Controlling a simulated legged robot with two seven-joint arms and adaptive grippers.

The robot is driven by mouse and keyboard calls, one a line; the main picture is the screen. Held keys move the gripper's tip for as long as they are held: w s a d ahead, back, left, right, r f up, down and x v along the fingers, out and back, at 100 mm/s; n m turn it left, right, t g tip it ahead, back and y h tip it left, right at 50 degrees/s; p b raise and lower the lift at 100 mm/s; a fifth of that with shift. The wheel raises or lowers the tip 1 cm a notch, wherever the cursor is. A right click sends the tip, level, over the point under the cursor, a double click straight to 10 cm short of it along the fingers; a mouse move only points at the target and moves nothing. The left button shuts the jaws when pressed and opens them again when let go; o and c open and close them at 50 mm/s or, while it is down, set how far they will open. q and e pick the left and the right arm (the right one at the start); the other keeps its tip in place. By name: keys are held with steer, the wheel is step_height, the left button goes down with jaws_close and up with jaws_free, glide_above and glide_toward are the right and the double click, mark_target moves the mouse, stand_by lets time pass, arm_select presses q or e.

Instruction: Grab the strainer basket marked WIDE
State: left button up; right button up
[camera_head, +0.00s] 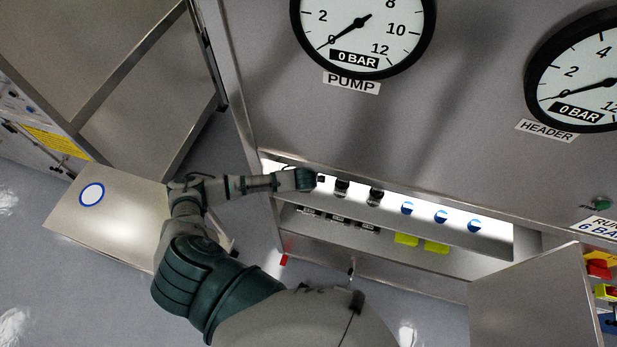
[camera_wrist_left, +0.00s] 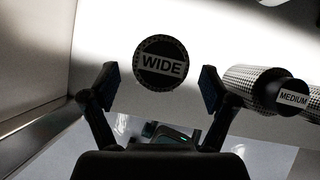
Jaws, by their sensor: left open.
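The strainer basket marked WIDE (camera_wrist_left: 161,64) faces me end-on in the left wrist view, a dark round cap with a white label and a mesh rim. My left gripper (camera_wrist_left: 155,87) is open, its two fingers on either side of the basket's outline; I cannot tell how far off the basket is. In the head view my left gripper (camera_head: 312,179) reaches to the left end of the lit recess, and the WIDE basket is not clearly seen there. My right gripper is not in view.
A mesh basket marked MEDIUM (camera_wrist_left: 265,91) stands close to the right finger. The recess also holds dark baskets (camera_head: 375,196), blue-and-white discs (camera_head: 441,216) and yellow blocks (camera_head: 406,239). An open door (camera_head: 535,300) stands at right. A wall lies left in the wrist view.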

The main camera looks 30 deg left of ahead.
arm_select(q)
steer(key=x, duration=0.4)
steer(key=shift+s+f, duration=0.1)
steer(key=shift+f, duration=0.15)
steer(key=c, duration=1.4)
steer(key=shift+o, duration=0.2)
steer(key=shift+r, duration=0.1)
